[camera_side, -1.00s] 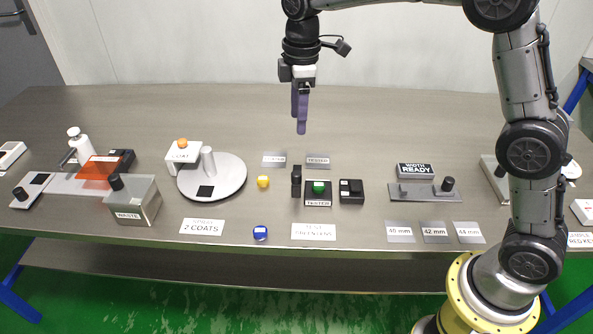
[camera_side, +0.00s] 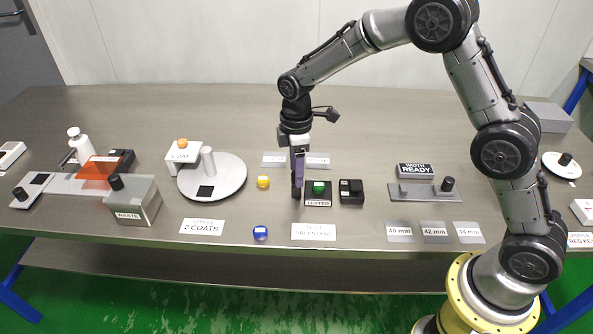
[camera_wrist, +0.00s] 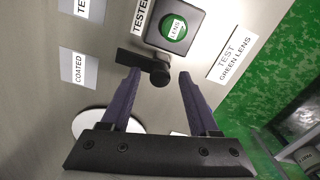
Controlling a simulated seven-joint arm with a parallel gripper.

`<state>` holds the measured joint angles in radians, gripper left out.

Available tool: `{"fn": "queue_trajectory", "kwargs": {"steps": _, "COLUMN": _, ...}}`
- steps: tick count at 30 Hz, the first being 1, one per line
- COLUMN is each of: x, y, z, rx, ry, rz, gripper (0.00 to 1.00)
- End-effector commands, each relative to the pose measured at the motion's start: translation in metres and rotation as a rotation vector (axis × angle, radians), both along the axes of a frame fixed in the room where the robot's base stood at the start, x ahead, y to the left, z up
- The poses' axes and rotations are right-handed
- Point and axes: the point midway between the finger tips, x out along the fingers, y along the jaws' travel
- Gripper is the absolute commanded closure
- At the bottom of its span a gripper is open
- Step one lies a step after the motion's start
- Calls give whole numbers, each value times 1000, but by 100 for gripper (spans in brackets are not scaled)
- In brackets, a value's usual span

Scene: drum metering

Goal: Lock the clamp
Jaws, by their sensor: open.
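The clamp shows in the wrist view as a dark lever (camera_wrist: 135,60) with a round black knob (camera_wrist: 160,77), beside the black tester (camera_wrist: 178,22). The tester carries a green button-like lens piece marked LENS (camera_wrist: 175,29). In the side view the tester (camera_side: 318,200) stands right of my gripper, its green top (camera_side: 319,187) showing. My gripper (camera_side: 298,188) points down over the clamp and mostly hides it there. In the wrist view my gripper's purple fingers (camera_wrist: 160,76) are apart, with the knob between their tips. I cannot tell whether they touch it.
A black box (camera_side: 351,191) stands right of the tester. A yellow piece (camera_side: 263,182) and a blue piece (camera_side: 260,233) lie to the left. A round plate with a post (camera_side: 230,180) is further left. Cards lie in front and behind.

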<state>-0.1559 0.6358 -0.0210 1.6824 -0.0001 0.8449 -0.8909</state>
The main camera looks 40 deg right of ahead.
Motion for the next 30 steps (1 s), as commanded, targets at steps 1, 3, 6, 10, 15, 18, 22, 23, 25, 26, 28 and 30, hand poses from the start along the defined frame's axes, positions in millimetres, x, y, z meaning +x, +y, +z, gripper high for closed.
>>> {"fn": "queue_trajectory", "kwargs": {"steps": 1, "x": 0, "y": 0, "z": -4, "rx": 0, "ry": 1, "rz": 0, "gripper": 38}}
{"fn": "queue_trajectory", "kwargs": {"steps": 3, "x": 0, "y": 0, "z": -7, "rx": 1, "ry": 1, "rz": 0, "gripper": 38}}
{"fn": "queue_trajectory", "kwargs": {"steps": 6, "x": 0, "y": 0, "z": -9, "rx": 0, "ry": 0, "rz": 0, "gripper": 38}}
{"fn": "queue_trajectory", "kwargs": {"steps": 10, "x": 0, "y": 0, "z": -9, "rx": 0, "ry": 0, "rz": 0, "gripper": 38}}
{"fn": "queue_trajectory", "kwargs": {"steps": 15, "x": 0, "y": 0, "z": -9, "rx": 0, "ry": 0, "rz": 0, "gripper": 55}}
{"fn": "queue_trajectory", "kwargs": {"steps": 18, "x": 0, "y": 0, "z": -9, "rx": 0, "ry": 0, "rz": 0, "gripper": 73}}
{"fn": "queue_trajectory", "kwargs": {"steps": 22, "x": 0, "y": 0, "z": -8, "rx": 0, "ry": 0, "rz": 0, "gripper": 96}}
{"fn": "queue_trajectory", "kwargs": {"steps": 23, "x": 0, "y": 0, "z": -8, "rx": 0, "ry": 0, "rz": 0, "gripper": 100}}
{"fn": "queue_trajectory", "kwargs": {"steps": 25, "x": 0, "y": 0, "z": -8, "rx": 0, "ry": 0, "rz": 0, "gripper": 100}}
{"fn": "queue_trajectory", "kwargs": {"steps": 26, "x": 0, "y": 0, "z": -8, "rx": 0, "ry": 0, "rz": 0, "gripper": 100}}
{"fn": "queue_trajectory", "kwargs": {"steps": 28, "x": 0, "y": 0, "z": -8, "rx": 0, "ry": 0, "rz": 0, "gripper": 100}}
{"fn": "queue_trajectory", "kwargs": {"steps": 30, "x": 0, "y": 0, "z": -8, "rx": 0, "ry": 0, "rz": -3, "gripper": 100}}
